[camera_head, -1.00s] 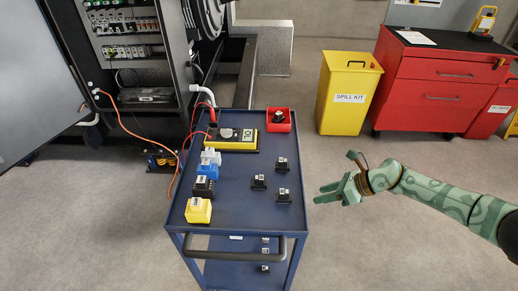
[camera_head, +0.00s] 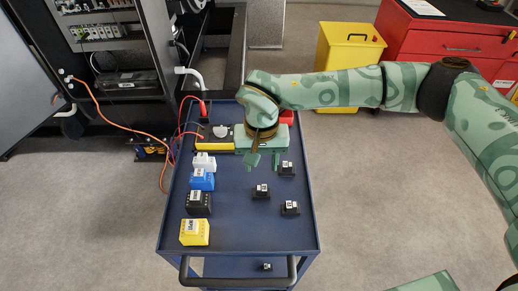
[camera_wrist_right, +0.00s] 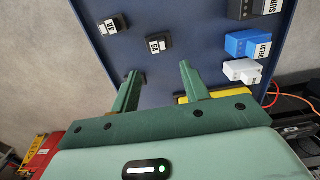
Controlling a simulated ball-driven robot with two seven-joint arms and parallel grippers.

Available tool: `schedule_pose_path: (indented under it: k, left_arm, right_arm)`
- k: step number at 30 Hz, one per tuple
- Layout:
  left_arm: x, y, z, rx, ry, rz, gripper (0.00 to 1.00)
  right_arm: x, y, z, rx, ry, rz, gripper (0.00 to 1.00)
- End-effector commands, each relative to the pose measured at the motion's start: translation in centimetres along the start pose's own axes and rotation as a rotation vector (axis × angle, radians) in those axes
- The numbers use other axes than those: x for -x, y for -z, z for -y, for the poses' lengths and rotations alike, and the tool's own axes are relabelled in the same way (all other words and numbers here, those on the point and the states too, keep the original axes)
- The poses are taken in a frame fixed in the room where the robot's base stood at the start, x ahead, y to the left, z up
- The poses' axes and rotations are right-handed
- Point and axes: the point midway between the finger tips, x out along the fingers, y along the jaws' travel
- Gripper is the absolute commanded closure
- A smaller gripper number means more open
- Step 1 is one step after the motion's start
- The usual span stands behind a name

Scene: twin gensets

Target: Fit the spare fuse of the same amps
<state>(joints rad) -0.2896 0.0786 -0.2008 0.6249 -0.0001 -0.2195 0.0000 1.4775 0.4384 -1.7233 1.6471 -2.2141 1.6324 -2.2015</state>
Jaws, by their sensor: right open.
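Three small black labelled blocks that look like fuses stand on the blue trolley top (camera_head: 235,230): a back one (camera_head: 286,169), a middle one (camera_head: 261,192) and a front one (camera_head: 289,208). Their labels are too small to read surely in the head view. My right gripper (camera_head: 264,163) is open and empty above the trolley, pointing down, behind the middle block. In the right wrist view the open fingers (camera_wrist_right: 160,72) are apart, with one block (camera_wrist_right: 158,43) beyond them and another (camera_wrist_right: 112,25) farther left. The red bin (camera_head: 287,117) is mostly hidden behind my right arm. My left gripper is out of view.
A white block (camera_head: 204,162), blue block (camera_head: 201,180), black block (camera_head: 198,203) and yellow block (camera_head: 194,233) line the trolley's left side. A yellow meter (camera_head: 214,145) with red leads sits behind them. The open cabinet (camera_head: 115,45) stands at back left.

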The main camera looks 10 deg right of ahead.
Motion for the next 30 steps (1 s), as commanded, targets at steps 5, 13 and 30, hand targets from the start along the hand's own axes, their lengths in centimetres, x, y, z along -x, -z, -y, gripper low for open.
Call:
schedule_pose_path:
  k: [5, 13, 30]
  left_arm:
    - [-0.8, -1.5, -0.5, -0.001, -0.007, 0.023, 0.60]
    - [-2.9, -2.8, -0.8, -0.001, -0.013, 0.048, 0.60]
    - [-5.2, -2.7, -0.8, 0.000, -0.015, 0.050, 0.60]
  right_arm:
    - [-1.4, 0.0, 0.0, 0.000, 0.000, 0.003, 0.55]
    - [-5.0, 0.0, 0.0, -0.003, 0.001, 0.007, 0.55]
    - [-9.9, 0.0, 0.0, -0.004, 0.003, 0.003, 0.55]
